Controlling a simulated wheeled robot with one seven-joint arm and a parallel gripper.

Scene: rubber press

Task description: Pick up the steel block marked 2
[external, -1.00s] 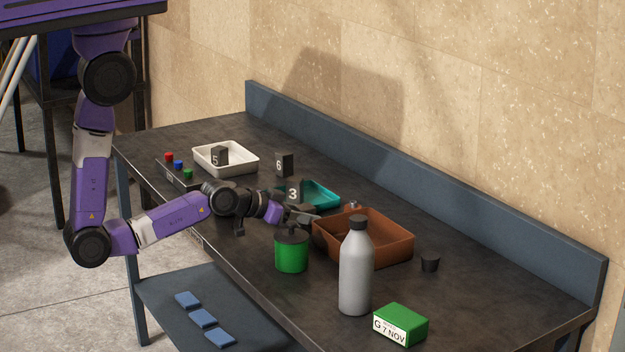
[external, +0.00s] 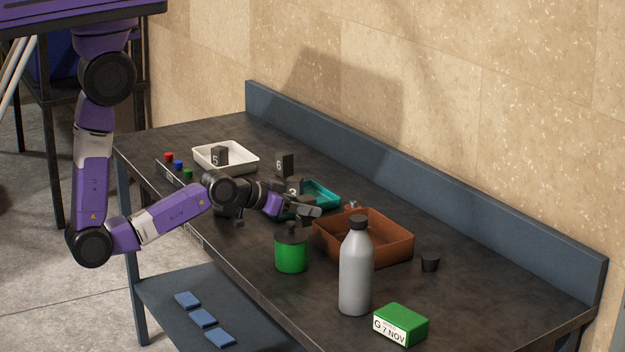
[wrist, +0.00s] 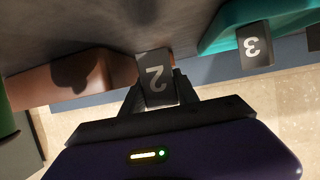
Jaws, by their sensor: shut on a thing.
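The steel block marked 2 (wrist: 157,80) is dark grey with a white numeral. In the wrist view it sits between the two fingers of my gripper (wrist: 160,92), which is shut on it. In the external view my gripper (external: 308,211) is over the bench between the teal tray and the brown bin. The block is hard to make out there. Whether it touches the bench cannot be told.
The teal tray (external: 322,190) and block 3 (external: 293,187) stand just behind my gripper. Block 6 (external: 284,164) is farther back.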

